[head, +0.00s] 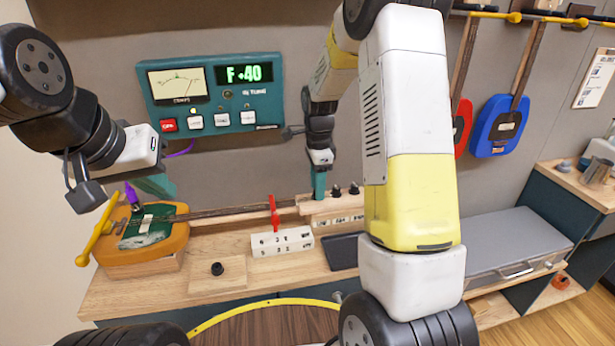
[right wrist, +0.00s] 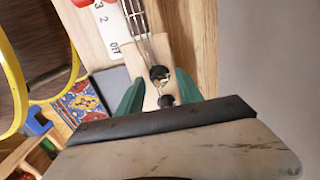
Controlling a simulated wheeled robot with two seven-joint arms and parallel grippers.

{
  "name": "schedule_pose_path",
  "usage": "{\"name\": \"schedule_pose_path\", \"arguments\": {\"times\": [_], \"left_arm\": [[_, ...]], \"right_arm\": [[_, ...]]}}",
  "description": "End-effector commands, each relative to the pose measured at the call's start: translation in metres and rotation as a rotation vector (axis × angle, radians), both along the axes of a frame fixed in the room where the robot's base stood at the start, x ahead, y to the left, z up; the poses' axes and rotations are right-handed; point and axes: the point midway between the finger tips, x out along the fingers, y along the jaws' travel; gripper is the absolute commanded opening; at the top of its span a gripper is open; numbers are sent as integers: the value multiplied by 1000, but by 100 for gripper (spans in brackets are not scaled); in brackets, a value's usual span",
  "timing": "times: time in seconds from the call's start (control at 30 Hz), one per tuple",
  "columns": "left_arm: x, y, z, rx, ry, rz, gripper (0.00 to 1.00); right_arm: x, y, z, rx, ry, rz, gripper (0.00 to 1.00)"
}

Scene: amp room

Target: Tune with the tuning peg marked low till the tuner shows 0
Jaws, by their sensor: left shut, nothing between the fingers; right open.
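The tuner (head: 210,92) on the wall reads F +40 in green. The instrument (head: 150,240), orange-yellow with a long neck, lies on the bench. Two black tuning pegs show on the headstock (head: 318,205), one of them here (head: 354,188); the labels on its front are too small to read. My right gripper (head: 320,188) points down at the headstock. In the right wrist view its green fingers (right wrist: 160,92) are open, with the black pegs (right wrist: 158,73) between or just beyond them. My left gripper (head: 155,186) is shut and empty above the instrument's body, near a purple piece (head: 131,194).
A red lever (head: 274,213) stands at the neck behind a white numbered block (head: 283,241). A small wooden block with a black knob (head: 217,269) sits in front. Red and blue guitars (head: 495,127) hang at right. A grey case (head: 510,250) lies at right.

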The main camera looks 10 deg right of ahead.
Motion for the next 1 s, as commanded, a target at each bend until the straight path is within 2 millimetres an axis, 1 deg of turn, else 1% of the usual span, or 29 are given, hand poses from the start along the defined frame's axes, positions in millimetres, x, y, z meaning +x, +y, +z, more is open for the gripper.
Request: {"name": "schedule_pose_path", "arguments": {"times": [0.1, 0.3, 0.33, 0.37, 0.4, 0.53, 0.8, 1.0], "left_arm": [[0, 0, 0, 0, 0, 0, 0], [0, 0, 0, 0, 0, 0, 0], [0, 0, 0, 0, 0, 0, 0], [0, 0, 0, 0, 0, 0, 0], [0, 0, 0, 0, 0, 0, 0], [0, 0, 0, 0, 0, 0, 0], [0, 0, 0, 0, 0, 0, 0], [0, 0, 0, 0, 0, 0, 0]], "right_arm": [[0, 0, -4, 0, 1, 0, 43], [0, 0, -5, 0, 0, 1, 43], [0, 0, -5, 0, 0, 1, 39], [0, 0, -4, 0, 0, 1, 33], [0, 0, -4, 0, 0, 1, 25], [0, 0, -4, 0, 0, 1, 0], [0, 0, -4, 0, 0, 10, 0], [0, 0, -4, 0, 0, 69, 0]]}}
